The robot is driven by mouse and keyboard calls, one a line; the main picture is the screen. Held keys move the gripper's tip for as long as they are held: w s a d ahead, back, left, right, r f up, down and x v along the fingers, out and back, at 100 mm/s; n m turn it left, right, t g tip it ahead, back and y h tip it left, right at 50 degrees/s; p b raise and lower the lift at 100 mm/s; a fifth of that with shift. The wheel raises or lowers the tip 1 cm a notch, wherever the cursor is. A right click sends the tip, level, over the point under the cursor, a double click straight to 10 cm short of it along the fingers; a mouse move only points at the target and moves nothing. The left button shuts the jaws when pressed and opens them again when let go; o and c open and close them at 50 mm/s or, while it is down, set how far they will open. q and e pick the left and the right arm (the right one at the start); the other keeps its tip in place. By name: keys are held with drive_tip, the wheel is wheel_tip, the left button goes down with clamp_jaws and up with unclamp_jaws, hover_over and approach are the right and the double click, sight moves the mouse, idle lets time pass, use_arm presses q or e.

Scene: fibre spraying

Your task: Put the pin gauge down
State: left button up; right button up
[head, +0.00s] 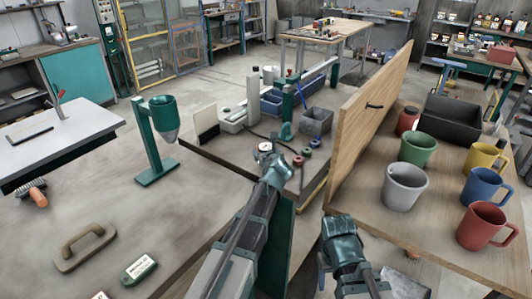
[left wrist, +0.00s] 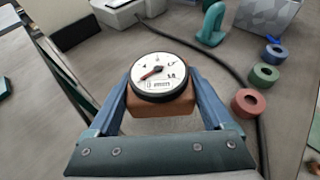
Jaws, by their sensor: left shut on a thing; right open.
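The pin gauge (head: 265,147) has a round white dial with a black rim and a needle; it also shows in the left wrist view (left wrist: 158,76), on a brown block-like body. My left gripper (head: 268,157) is shut on that body, which sits between its two blue fingers in the left wrist view (left wrist: 162,108). The gauge is over the grey table (head: 222,153), near its front part; whether it touches the surface I cannot tell. My right gripper (head: 341,226) is open and empty, low beside the wooden panel; its fingertips are hard to make out.
Red, green and blue rings (left wrist: 249,102) lie right of the gauge, near a dark cable. A green stand (left wrist: 212,25) and a grey bin (head: 316,121) are behind. A wooden panel (head: 367,108) rises at right, beside several mugs (head: 404,186). Bare tabletop lies left of the gauge.

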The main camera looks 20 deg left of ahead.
use_arm(q)
drive_tip(key=s+d+r+p, duration=0.1)
drive_tip(key=s+d, duration=0.3)
drive_tip(key=s, duration=0.3)
drive_tip(key=s+d+r, duration=0.1)
drive_tip(key=s+d, duration=0.4)
drive_tip(key=s, duration=0.1)
use_arm(e)
wheel_tip(320, 180, up, 8)
drive_tip(key=p, duration=0.5)
drive_tip(key=shift+f, duration=0.35)
drive_tip(key=shift+c, duration=0.7)
use_arm(q)
drive_tip(key=r, duration=0.5)
drive_tip(key=shift+s+a, duration=0.1)
drive_tip(key=shift+s, duration=0.15)
use_arm(e)
drive_tip(key=shift+s+f, duration=0.1)
